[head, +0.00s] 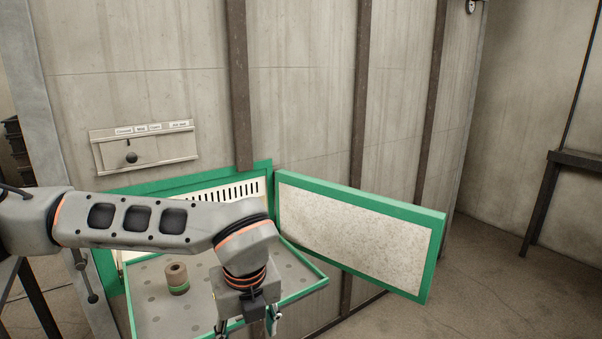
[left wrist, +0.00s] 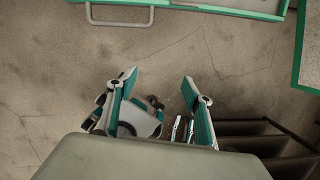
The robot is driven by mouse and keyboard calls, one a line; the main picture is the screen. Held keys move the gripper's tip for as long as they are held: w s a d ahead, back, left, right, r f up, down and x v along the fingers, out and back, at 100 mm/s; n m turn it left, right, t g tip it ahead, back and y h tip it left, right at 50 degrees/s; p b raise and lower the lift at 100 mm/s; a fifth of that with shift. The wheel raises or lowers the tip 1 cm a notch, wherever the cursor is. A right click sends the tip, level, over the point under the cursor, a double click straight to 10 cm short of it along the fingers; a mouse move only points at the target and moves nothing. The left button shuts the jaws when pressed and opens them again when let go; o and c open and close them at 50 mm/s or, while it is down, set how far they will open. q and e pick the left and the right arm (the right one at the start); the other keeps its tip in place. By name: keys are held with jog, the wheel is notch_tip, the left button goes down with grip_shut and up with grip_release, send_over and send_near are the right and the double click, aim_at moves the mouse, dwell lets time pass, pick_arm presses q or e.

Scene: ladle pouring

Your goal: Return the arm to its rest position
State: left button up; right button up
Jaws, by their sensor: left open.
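My left arm comes in from the left in the head view and bends down at the wrist. My left gripper (head: 248,322) points down in front of the green-edged tray, partly hidden by its own wrist and cut by the lower edge. In the left wrist view the left gripper (left wrist: 157,88) has its two fingers wide apart, with nothing held between them and floor beyond. My right gripper cannot be made out in either view.
A brown-and-green cylinder (head: 177,278) stands on the green-edged tray (head: 308,292). A green-framed door (head: 350,235) stands open to the right. A wall panel (head: 150,148) carries a dark knob. A dark table (head: 575,160) is at far right. Floor between door and table is clear.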

pick_arm(q)
jog(key=s+d+f+m+g+h, duration=0.2)
jog(key=s+d+g+h, duration=0.15)
jog(key=s+d, duration=0.45)
jog(key=s+d+f+m+g+h, duration=0.2)
jog(key=s+d+m+g+h, duration=0.15)
jog(key=s+d, duration=0.5)
jog(key=s+d+r+n+g+h, duration=0.2)
jog(key=s+d+r+g+h, duration=0.1)
jog(key=d+r+h, duration=0.75)
jog(key=w+a+r+n+t+h, duration=0.4)
jog(key=w+a+n+t+h, duration=0.3)
jog(key=w+n+t, duration=0.5)
jog(key=w+a+f+n+t+y, duration=0.7)
jog(key=a+f+n+t+y, duration=0.25)
jog(key=t, duration=0.25)
jog(key=s+a+f+n+g+y, duration=0.1)
jog(key=a+f+n+y, duration=0.25)
jog(key=a+f, duration=0.45)
jog(key=s+a+f+n+y, duration=0.1)
jog(key=a+f+n+y, duration=0.3)
jog(key=f, duration=0.8)
jog(key=s+a+f+g+y, duration=0.4)
jog(key=s+a+f, duration=0.5)
jog(key=s+f, duration=0.3)
notch_tip(320, 180, down, 2)
jog(key=shift+f+n, duration=0.2)
jog(key=shift+n, duration=0.25)
pick_arm(e)
jog(key=shift+w, duration=0.4)
